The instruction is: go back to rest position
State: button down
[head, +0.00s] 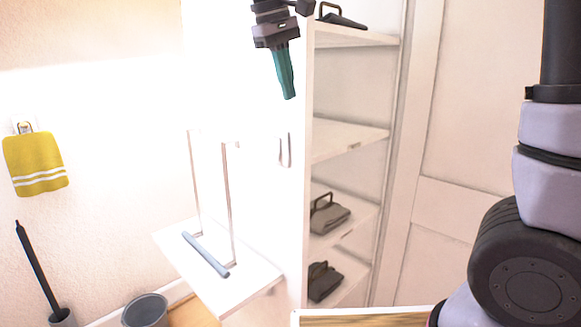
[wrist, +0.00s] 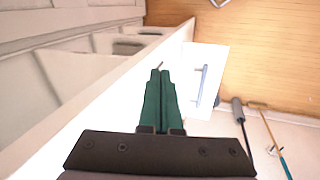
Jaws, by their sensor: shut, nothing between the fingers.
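My gripper (head: 289,97) hangs at the top middle of the head view, pointing down, with its green fingers together and nothing between them. It also shows in the wrist view (wrist: 160,72), fingers closed. It is in front of a white cabinet side panel, above a white ledge (head: 237,292) that carries a blue-grey bar (head: 206,255). The bar also shows in the wrist view (wrist: 203,86). My gripper is apart from both.
Open white shelves (head: 349,140) with dark items (head: 331,214) stand right of my gripper. A yellow towel (head: 35,163) hangs on the left wall. A toilet brush (head: 37,267) and a grey bin (head: 145,310) stand at lower left. Wooden floor (wrist: 270,50) shows in the wrist view.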

jog(key=s+d+f+m+t+y, duration=0.1)
jog(key=d+m, duration=0.3)
jog(key=d, duration=0.4)
jog(key=s+d+f+m+t+y, duration=0.1)
jog(key=s+d+m+t+y, duration=0.1)
jog(key=d, duration=0.7)
jog(key=s+d+f+m+t+y, duration=0.1)
jog(key=s+d+m, duration=0.2)
jog(key=d+m, duration=0.3)
jog(key=shift+s+d+f+t, duration=0.15)
jog(key=shift+s+d+t, duration=0.2)
jog(key=shift+d, duration=0.85)
